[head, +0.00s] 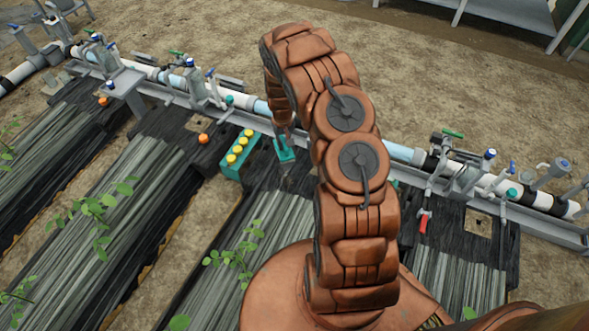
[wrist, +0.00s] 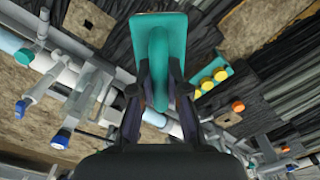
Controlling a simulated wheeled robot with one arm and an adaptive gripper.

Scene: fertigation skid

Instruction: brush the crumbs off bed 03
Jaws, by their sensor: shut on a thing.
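My gripper (wrist: 158,100) is shut on the handle of a teal brush (wrist: 158,48), whose flat rectangular head points away from the fingers. In the head view the brush (head: 285,150) hangs below my gripper over the dark upper end of the middle bed (head: 226,262). I cannot tell whether it touches the bed. The beds are long strips with a dark, streaked cover. No number is readable, so I cannot tell which one is bed 03. Crumbs are not clear in either view; part of the bed lies behind my arm.
A teal block with several yellow caps (head: 228,171) stands just left of the brush. An orange ball-like thing (head: 203,139) lies farther left. A pipe line with valves (head: 262,107) runs behind the beds. A red-handled valve (head: 423,222) is at right. Green plants (head: 232,258) grow on the beds.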

